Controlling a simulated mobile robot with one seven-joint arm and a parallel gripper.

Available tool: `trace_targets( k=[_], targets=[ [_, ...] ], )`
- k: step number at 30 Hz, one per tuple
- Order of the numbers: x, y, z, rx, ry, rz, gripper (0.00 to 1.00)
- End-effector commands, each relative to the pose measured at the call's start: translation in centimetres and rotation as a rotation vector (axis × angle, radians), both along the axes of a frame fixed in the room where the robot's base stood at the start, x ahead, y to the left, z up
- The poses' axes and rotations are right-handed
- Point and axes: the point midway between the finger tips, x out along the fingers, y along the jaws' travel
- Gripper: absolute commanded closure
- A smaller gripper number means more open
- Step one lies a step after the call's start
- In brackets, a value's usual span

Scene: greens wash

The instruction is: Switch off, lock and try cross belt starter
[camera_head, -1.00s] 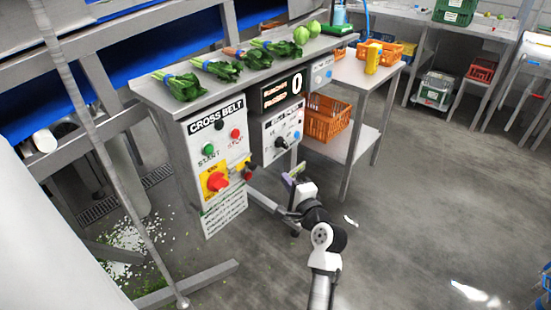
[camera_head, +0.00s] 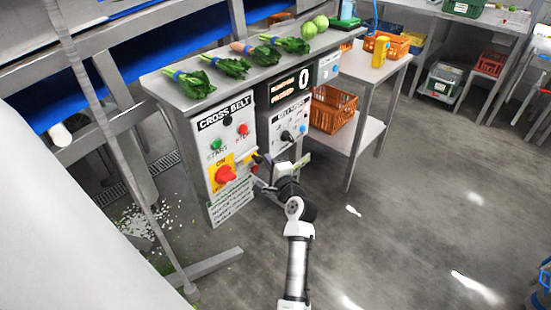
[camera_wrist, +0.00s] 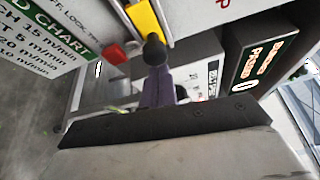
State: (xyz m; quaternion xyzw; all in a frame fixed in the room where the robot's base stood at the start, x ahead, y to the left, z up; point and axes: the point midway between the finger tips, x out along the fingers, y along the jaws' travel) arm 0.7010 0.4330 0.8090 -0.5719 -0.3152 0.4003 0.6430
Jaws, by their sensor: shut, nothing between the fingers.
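The cross belt starter panel (camera_head: 207,133) stands on the front of the bench, with a green START button (camera_head: 215,144), a red STOP button (camera_head: 243,128) and a red rotary switch (camera_head: 225,174) on a yellow plate. Its setting is unclear. A yellow bar (camera_head: 252,158) sticks out right of the switch. In the wrist view, the yellow bar (camera_wrist: 144,18) ends beside a black knob (camera_wrist: 155,50), with a red block (camera_wrist: 114,53) to its left. My gripper (camera_head: 266,164) is shut and empty; its purple fingers (camera_wrist: 158,82) are close below the knob. Contact cannot be told.
A second panel (camera_head: 290,120) with a black knob and a counter display (camera_head: 290,87) adjoin on the right. Bunched greens (camera_head: 190,82) lie on the bench top. A side table (camera_head: 366,75) holds orange crates.

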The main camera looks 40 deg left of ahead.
Motion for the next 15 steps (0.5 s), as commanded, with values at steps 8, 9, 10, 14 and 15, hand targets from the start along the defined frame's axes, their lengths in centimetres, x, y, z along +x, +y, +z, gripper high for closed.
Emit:
trace_targets(
  k=[8, 9, 10, 14, 15],
  targets=[
    [-0.1, 0.0, 0.0, 0.001, 0.000, 0.000, 1.00],
    [-0.1, 0.0, 0.0, 0.000, 0.000, 0.000, 1.00],
    [-0.2, 0.0, 0.0, 0.000, 0.000, 0.000, 1.00],
    [-1.7, 0.2, 0.2, -0.004, 0.001, 0.003, 1.00],
    [-2.4, 0.2, 0.2, -0.004, 0.000, 0.002, 1.00]
  ],
)
